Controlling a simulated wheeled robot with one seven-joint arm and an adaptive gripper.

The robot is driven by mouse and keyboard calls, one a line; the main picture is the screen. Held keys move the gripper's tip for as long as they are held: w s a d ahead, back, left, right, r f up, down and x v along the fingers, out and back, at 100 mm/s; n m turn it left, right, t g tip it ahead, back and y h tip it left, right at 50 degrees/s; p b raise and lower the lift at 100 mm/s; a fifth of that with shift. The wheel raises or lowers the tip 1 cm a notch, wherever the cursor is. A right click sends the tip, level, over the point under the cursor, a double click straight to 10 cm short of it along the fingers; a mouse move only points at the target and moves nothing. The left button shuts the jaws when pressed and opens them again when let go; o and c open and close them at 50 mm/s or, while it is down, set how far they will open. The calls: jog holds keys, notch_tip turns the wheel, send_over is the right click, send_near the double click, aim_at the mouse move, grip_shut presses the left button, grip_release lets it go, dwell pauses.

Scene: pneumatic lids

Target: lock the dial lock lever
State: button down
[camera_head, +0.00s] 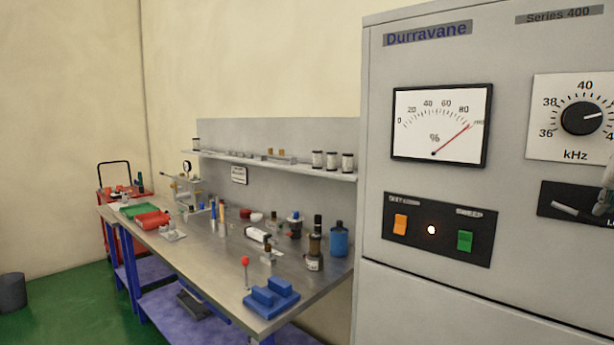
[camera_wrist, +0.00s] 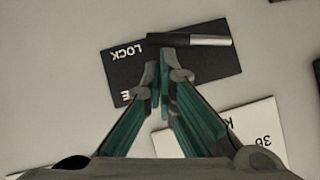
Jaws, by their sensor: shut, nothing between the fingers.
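The dial lock lever (camera_head: 564,209) is a short pale bar on a black plate (camera_head: 547,201) below the kHz dial (camera_head: 581,118), at the right of the head view. In the wrist view the lever (camera_wrist: 218,41) is a dark bar with a silvery end, lying across the top of the plate (camera_wrist: 124,73). The plate's "LOCK" label reads upside down there; a second label is mostly hidden. My gripper (camera_wrist: 156,82) is shut and empty in front of the plate, its tips just below the lever in the picture. I cannot tell whether they touch. In the head view only part of my gripper shows at the right edge.
The grey cabinet (camera_head: 440,300) carries a percent meter (camera_head: 430,115) and a switch panel (camera_head: 445,250) with orange and green switches and a lit lamp. A workbench (camera_head: 225,270) with bottles and tools stands to the left. Green floor (camera_head: 55,320) shows at lower left.

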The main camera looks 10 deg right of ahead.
dwell(0.3)
notch_tip(320, 180, down, 2)
jog(key=shift+b, duration=0.95)
jog(key=shift+r, duration=0.1)
